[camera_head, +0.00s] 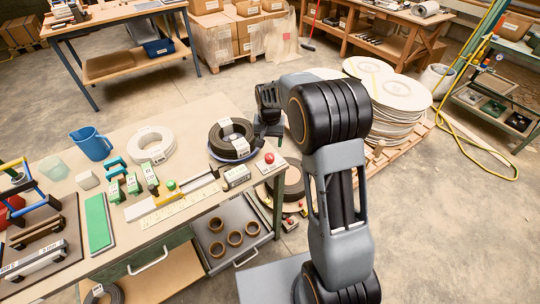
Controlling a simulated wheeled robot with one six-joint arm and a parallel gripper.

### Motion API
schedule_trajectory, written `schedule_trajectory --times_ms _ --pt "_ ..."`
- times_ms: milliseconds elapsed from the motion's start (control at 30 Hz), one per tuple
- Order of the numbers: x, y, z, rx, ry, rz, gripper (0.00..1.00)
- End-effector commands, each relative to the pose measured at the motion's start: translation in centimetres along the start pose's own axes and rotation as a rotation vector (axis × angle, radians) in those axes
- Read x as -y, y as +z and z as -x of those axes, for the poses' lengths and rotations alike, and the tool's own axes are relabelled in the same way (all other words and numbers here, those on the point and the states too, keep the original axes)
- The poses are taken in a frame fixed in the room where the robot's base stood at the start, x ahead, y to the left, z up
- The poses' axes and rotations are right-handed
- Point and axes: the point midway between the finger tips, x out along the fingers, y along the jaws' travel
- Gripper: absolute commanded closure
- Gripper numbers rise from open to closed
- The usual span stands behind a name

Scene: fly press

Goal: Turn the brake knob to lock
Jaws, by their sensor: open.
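I cannot tell for certain which part is the brake knob. A red ball-shaped knob (269,158) sits on a pale labelled plate at the bench's right edge. A small green knob (171,185) stands farther left, near a green block and a yellow-edged bar. My gripper (263,135) is small and dark in the picture, at the end of my arm, beyond the red knob and beside a black coil. It is open, and I see nothing in it. Its fingertips are hard to make out, and my arm hides part of the area to the right.
The workbench (215,108) holds a black coil (231,138), a white coil (151,145), a blue jug (91,143) and a green strip (98,222). An open drawer (247,236) with several brown rings juts out below. Round discs (402,92) are stacked on a pallet at right.

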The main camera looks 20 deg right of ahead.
Motion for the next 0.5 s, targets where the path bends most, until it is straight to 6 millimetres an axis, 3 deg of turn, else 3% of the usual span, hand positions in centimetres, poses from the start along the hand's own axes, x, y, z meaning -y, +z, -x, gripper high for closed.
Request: schedule_trajectory --times_ms 200,500 --pt "0.0 0.0 -4.1 0.003 0.001 0.000 0.35" --pt "0.0 0.0 -7.3 0.001 0.000 0.000 0.35"
